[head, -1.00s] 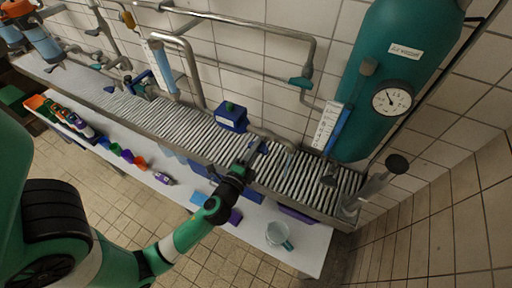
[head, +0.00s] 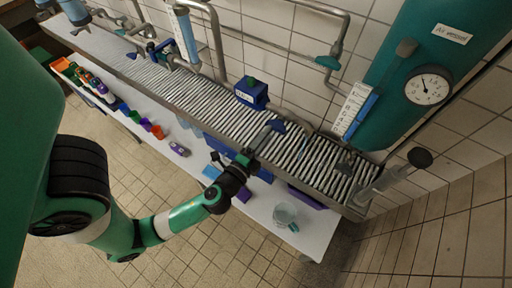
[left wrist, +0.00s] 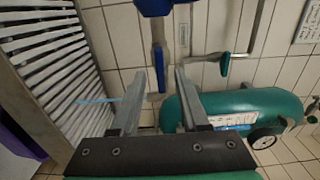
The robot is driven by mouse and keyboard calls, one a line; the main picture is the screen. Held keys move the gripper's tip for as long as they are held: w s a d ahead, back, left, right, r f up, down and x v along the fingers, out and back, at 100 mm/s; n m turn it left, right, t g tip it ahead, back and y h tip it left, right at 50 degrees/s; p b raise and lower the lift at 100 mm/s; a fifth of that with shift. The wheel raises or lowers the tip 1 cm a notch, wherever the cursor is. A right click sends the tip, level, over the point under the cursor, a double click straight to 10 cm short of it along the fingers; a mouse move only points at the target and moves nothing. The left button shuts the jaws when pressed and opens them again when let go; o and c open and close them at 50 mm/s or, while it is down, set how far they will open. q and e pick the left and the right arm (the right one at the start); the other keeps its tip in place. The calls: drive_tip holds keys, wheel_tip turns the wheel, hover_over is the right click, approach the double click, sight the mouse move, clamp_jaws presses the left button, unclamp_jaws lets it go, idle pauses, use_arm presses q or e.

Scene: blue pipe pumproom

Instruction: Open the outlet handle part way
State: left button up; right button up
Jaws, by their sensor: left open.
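A blue lever handle (head: 277,125), which looks like the outlet handle, sits on the pipe beside the blue pump box (head: 251,93). My left gripper (head: 264,137) is just in front of it, over the slatted rack. In the left wrist view my left gripper (left wrist: 160,84) is open, and the blue lever (left wrist: 159,67) shows in the gap between its fingertips. I cannot tell whether either finger touches it. The lever hangs along the pipe in that view. My right gripper is not in view.
The teal tank (head: 389,84) with a round gauge (head: 429,87) stands at the right. A teal pipe handle (head: 327,62) is on the wall pipe. The slatted rack (head: 185,83) runs below. A clear jug (head: 285,214) stands on the white bench (head: 318,228).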

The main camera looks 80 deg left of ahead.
use_arm(q)
drive_tip(key=v, duration=0.6)
drive_tip(key=shift+s+d+b, duration=0.2)
drive_tip(key=shift+b, duration=0.1)
